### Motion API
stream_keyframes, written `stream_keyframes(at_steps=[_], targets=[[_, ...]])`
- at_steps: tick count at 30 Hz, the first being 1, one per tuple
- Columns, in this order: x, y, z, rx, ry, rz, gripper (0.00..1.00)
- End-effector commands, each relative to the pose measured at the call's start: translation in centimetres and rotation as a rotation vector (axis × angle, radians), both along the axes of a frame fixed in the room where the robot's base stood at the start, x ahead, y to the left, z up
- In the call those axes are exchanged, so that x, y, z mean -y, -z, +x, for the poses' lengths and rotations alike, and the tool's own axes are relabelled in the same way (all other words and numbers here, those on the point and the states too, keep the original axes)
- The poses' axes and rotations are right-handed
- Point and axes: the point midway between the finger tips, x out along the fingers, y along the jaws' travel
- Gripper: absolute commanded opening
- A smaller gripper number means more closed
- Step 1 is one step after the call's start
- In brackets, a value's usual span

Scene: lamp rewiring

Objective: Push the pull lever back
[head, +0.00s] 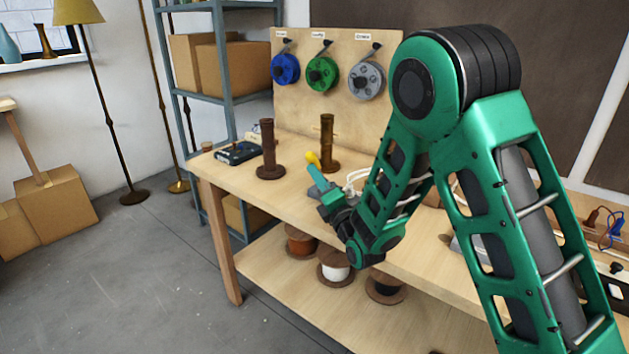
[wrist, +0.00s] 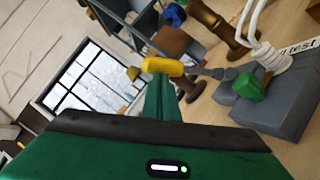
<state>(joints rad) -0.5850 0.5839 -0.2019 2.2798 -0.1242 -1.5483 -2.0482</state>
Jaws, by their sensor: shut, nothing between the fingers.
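The pull lever's yellow handle (head: 313,158) shows just beyond my gripper (head: 317,175) over the workbench. In the wrist view the yellow handle (wrist: 162,66) lies crosswise at the tip of my shut gripper (wrist: 160,84). It looks very close to the fingertips; I cannot tell whether they touch. The fingers hold nothing. A grey lever arm (wrist: 212,72) runs right from near the handle to a grey block (wrist: 268,108) with a green part (wrist: 248,87) and white cable on it. In the head view my arm hides most of this block.
Two brown turned posts (head: 268,150) (head: 327,145) stand on the bench (head: 225,172) behind and left of my gripper. A dark blue meter (head: 238,153) lies at the bench's left end. Blue, green and grey spools (head: 367,80) hang on the back board. Wire spools (head: 335,268) sit on the lower shelf.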

Motion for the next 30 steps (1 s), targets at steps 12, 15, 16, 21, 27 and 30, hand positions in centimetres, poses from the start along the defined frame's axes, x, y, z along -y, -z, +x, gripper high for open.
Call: stream_keyframes(at_steps=[12, 15, 16, 21, 27, 30], targets=[[1.8, -2.3, 2.0, -0.185, 0.004, 0.148, 0.00], [2.1, -2.6, 2.4, -0.233, 0.004, 0.186, 0.00], [2.2, -2.7, 2.6, -0.247, 0.004, 0.196, 0.00], [2.9, -3.4, 3.5, -0.334, 0.004, 0.265, 0.00], [3.5, -3.7, 4.3, -0.407, 0.004, 0.320, 0.00], [3.7, -3.7, 4.6, -0.429, 0.004, 0.337, 0.00]])
